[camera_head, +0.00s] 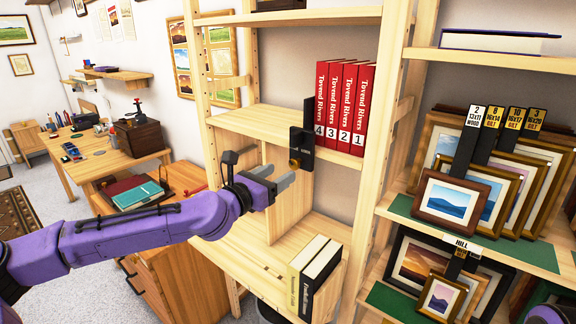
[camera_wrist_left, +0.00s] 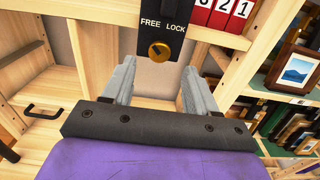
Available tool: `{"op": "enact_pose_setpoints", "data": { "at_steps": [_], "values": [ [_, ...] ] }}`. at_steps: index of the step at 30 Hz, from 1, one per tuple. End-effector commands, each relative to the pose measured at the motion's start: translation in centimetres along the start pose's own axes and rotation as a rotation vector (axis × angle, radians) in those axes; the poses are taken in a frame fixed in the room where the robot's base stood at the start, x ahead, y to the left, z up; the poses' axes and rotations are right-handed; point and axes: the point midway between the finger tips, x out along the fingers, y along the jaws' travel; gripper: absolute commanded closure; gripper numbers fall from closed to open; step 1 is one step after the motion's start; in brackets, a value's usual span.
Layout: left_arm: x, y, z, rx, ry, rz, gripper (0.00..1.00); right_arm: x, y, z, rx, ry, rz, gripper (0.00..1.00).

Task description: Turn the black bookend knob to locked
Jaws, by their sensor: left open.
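The black bookend (camera_head: 306,140) stands on the wooden shelf against the left end of several red books (camera_head: 341,105). Its round brass knob (camera_head: 294,163) is low on its front face. In the left wrist view the knob (camera_wrist_left: 159,51) sits under the words FREE and LOCK, and its slot or pointer direction is too small to tell surely. My left gripper (camera_head: 282,178) is open and empty, just in front of and below the knob, not touching it. In the wrist view the two grey fingers of the left gripper (camera_wrist_left: 155,88) are spread below and either side of the knob. My right gripper is not clearly seen.
The shelf's front edge (camera_head: 330,156) runs right beside the bookend. Dark and cream books (camera_head: 316,265) stand on the lower shelf. Framed prints (camera_head: 455,198) fill the rack at right. A wooden upright (camera_head: 383,90) separates it from the bookshelf. A desk (camera_head: 85,150) stands at left.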

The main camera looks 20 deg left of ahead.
Motion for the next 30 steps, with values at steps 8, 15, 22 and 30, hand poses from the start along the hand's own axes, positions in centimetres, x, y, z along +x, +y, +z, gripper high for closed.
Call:
{"op": "enact_pose_setpoints", "data": {
  "at_steps": [8,15,22,30],
  "values": [
    [4.5,0.0,0.1,0.002,0.003,0.001,0.42,-1.4,0.1,-0.6,0.0,0.001,0.0,1.0],
    [4.9,0.2,-0.1,0.0,0.002,0.004,0.42,-1.4,0.1,-0.6,0.0,0.001,0.0,1.0],
    [4.8,0.2,-0.1,0.001,0.002,0.005,0.94,-1.4,0.1,-0.6,0.0,0.001,-0.001,1.0],
    [4.8,0.3,-0.2,0.015,0.002,0.006,0.97,-1.2,0.1,-0.5,0.0,0.001,0.0,1.0]
  ]
}}
